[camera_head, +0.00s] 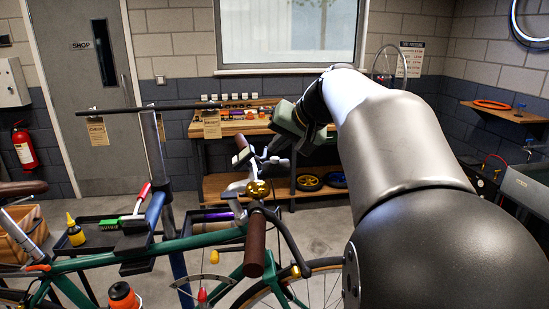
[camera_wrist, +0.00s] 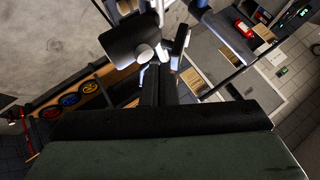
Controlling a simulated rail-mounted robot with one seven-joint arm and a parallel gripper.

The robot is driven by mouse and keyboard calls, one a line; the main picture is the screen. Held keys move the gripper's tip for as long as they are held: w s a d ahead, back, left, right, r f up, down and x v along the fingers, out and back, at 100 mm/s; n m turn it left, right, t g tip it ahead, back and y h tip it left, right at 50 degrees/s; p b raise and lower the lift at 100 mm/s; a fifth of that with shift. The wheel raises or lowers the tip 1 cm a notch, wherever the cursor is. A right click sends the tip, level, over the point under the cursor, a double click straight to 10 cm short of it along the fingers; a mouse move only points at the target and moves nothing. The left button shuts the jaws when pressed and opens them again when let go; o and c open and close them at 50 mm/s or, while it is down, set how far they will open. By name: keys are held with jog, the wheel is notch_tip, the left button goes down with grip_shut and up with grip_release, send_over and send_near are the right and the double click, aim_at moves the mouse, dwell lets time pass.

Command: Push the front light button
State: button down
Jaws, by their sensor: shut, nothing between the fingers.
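The green bike's handlebar area is in the middle of the head view, with a brown grip (camera_head: 255,243) and a gold bell (camera_head: 258,189). My gripper (camera_head: 272,147) is just above and behind the bell, partly hidden by its own body. In the wrist view my gripper (camera_wrist: 158,70) has its dark fingers together and empty. Their tips are close to a dark cylinder (camera_wrist: 130,40) with a pale round part (camera_wrist: 144,53), which may be the front light and its button. I cannot tell whether the fingertips touch it. A dark slim part (camera_wrist: 180,40) stands just right of the tips.
A tool tray (camera_head: 100,233) with a yellow-capped bottle (camera_head: 75,231) is on the left. A horizontal bar with hanging tags (camera_head: 97,131) crosses behind the bike. A wooden workbench (camera_head: 240,125) stands at the back. My arm covers much of the right side.

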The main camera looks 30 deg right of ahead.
aim_at(278, 163)
jog(key=shift+f+b, duration=0.45)
jog(key=shift+f, duration=0.05)
dwell(0.4)
jog(key=shift+r+p, duration=0.3)
jog(key=shift+r, duration=0.2)
notch_tip(278, 163, up, 6)
jog(key=p, duration=0.4)
jog(key=shift+p, duration=0.35)
dwell(1.8)
